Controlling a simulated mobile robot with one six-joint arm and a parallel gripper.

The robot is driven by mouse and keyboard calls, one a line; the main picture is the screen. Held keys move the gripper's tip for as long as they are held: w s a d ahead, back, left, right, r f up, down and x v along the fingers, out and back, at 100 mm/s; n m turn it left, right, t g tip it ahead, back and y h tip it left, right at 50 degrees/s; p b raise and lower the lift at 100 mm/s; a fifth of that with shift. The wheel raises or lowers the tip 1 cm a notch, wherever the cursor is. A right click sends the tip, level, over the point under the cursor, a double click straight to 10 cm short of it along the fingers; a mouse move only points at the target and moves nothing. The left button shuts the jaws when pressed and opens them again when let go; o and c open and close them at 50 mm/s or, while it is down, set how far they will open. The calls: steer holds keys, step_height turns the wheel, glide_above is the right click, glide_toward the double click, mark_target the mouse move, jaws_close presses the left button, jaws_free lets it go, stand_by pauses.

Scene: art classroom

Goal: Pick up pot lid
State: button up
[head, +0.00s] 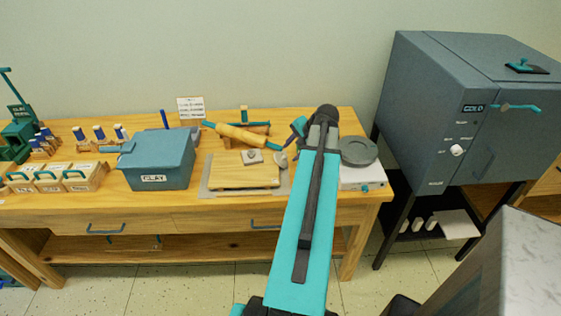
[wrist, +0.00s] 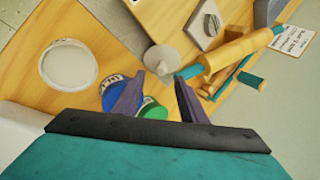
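A small grey round piece with a knob (wrist: 160,58), which looks like the pot lid, lies on the wooden table in the wrist view. In the head view it shows as a small grey shape (head: 281,159) at the right edge of the work board, just left of my arm. My gripper (wrist: 158,80) is open, with nothing between its two dark fingers. The grey piece is just beyond the fingertips in the wrist view, apart from them. In the head view my arm covers part of the table here.
A blue jar (wrist: 113,92) and a green jar (wrist: 150,108) stand close by my fingers. A pale round dish (wrist: 68,65) lies near the table edge. A rolling pin (head: 239,136) rests behind the board (head: 245,178). A dark disc (head: 359,150) stands right of my arm.

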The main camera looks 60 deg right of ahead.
mark_target(287, 156)
steer(key=shift+p+x, duration=0.5)
steer(key=shift+x, duration=1.5)
steer(key=shift+c, duration=0.4)
jaws_close()
